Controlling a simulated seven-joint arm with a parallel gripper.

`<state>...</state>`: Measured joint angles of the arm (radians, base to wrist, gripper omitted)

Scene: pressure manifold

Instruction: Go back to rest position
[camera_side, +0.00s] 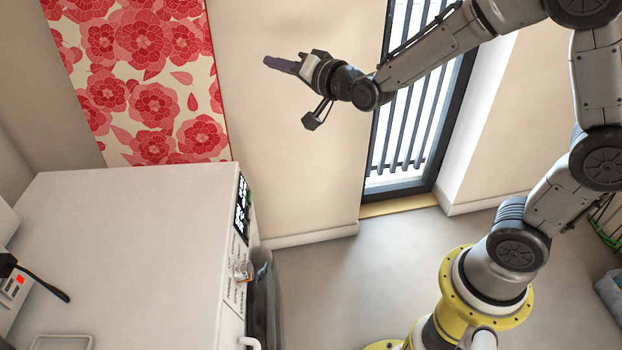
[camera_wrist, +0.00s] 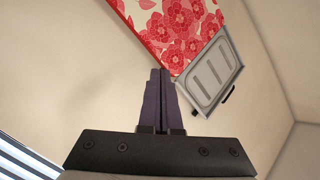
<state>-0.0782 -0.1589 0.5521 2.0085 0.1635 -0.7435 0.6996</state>
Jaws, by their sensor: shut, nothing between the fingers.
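My gripper (camera_side: 280,64) is raised high in the side view, in front of the beige wall and left of the barred window. Its dark purple fingers point left and are closed together with nothing between them. In the wrist view the fingers (camera_wrist: 160,92) lie side by side, shut and empty. My gripper touches nothing that I can see.
A white cabinet (camera_side: 120,230) with a display (camera_side: 241,207) and knob (camera_side: 243,271) stands at lower left. A red floral panel (camera_side: 140,85) hangs behind it. A barred window (camera_side: 415,100) is behind my arm. A grey tray-like panel (camera_wrist: 210,72) shows in the wrist view.

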